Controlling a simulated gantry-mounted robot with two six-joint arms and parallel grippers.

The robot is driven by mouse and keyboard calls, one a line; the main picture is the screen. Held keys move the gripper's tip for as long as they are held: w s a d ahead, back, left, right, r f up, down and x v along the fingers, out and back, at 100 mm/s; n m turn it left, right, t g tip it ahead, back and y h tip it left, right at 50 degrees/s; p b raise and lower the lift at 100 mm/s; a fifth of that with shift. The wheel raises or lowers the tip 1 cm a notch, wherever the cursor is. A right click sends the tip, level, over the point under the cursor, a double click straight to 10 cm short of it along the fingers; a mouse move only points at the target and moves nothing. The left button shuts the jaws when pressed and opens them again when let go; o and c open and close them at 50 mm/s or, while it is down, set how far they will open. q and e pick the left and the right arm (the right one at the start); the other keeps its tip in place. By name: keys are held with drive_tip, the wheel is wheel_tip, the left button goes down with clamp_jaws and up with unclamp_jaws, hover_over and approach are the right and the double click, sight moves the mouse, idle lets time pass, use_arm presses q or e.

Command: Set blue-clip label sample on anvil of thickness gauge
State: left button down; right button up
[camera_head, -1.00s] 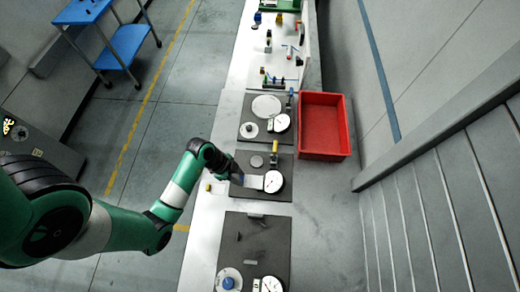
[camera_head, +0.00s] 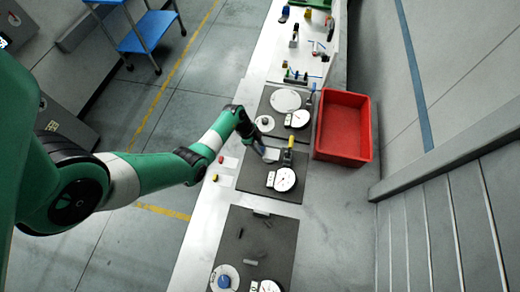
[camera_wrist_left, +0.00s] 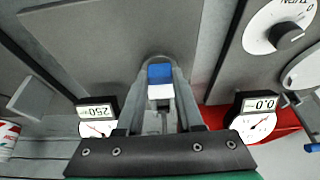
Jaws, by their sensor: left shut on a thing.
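My left gripper (camera_head: 264,153) is over the far part of the middle dark plate (camera_head: 258,184). It is shut on the blue-clip label sample (camera_wrist_left: 160,76), whose blue clip and white part show between the fingers in the left wrist view. In the head view a pale piece (camera_head: 271,155) shows at the fingertips. The middle plate's gauge has a round white dial (camera_head: 286,179) and a small display, just in front of the gripper. I cannot tell its anvil apart; the gripper and sample may cover it. My right gripper is not in view.
A rear dark plate holds another dial gauge (camera_head: 298,118) and white discs. A front plate (camera_head: 249,238) carries a blue knob (camera_head: 225,281) and a dial. A red bin (camera_head: 343,126) stands to the right. Red (camera_head: 221,159) and yellow (camera_head: 214,177) knobs lie left of the middle plate.

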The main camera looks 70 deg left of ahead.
use_arm(q)
wheel_tip(320, 180, down, 2)
drive_tip(key=shift+s+d+f, duration=0.1)
drive_tip(key=shift+f, duration=0.15)
drive_tip(key=shift+r, duration=0.1)
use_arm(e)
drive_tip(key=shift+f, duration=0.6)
use_arm(q)
drive_tip(key=c, duration=1)
unclamp_jaws()
drive_tip(key=shift+f+b, duration=0.2)
drive_tip(key=shift+b, duration=0.1)
drive_tip(key=o, duration=0.5)
drive_tip(key=shift+c, duration=0.2)
